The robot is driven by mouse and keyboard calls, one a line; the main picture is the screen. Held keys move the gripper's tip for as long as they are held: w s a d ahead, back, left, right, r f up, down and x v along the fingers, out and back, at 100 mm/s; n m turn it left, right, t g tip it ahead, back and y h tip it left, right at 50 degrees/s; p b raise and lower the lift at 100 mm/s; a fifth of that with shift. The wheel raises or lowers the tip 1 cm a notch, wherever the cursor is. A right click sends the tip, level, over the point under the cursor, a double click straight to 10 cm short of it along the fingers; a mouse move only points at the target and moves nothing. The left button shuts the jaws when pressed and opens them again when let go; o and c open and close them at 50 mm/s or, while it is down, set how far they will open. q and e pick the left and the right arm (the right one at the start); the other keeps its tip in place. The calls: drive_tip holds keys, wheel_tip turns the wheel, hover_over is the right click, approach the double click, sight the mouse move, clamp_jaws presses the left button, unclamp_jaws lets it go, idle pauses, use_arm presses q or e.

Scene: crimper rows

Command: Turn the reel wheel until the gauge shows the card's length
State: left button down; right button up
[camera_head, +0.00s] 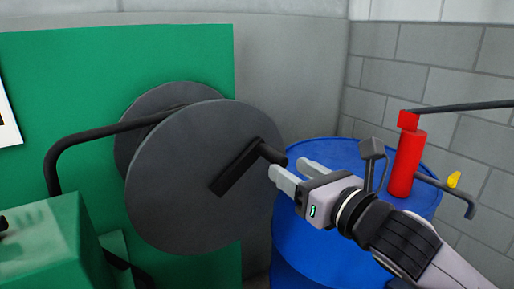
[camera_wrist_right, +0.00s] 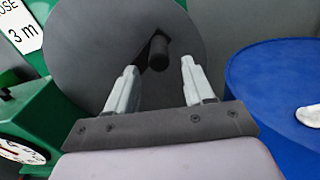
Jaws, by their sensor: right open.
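The reel wheel (camera_head: 180,190) is a dark grey disc in front of a green panel. Its black crank handle (camera_head: 235,168) has a grip that sticks out toward my right gripper (camera_head: 282,174). My right gripper is open, with its fingertips close to the end of the grip. In the right wrist view the crank grip (camera_wrist_right: 158,52) shows between and beyond the two fingers (camera_wrist_right: 158,82), with a gap on each side. My left gripper is not in view.
A blue drum (camera_head: 320,250) stands right of the wheel. A red cylinder (camera_head: 405,165) with black bars and a small yellow piece (camera_head: 454,179) are at its far side. A green machine housing (camera_head: 45,245) is at the lower left. A black bent bar (camera_head: 90,137) runs beside the wheel.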

sight(270, 155)
drive_tip(key=shift+w+a+r, duration=0.15)
drive_tip(key=shift+w+a, duration=0.2)
drive_tip(key=shift+w, duration=0.1)
drive_tip(key=shift+x, duration=3.2)
drive_tip(key=shift+p, duration=0.3)
clamp_jaws()
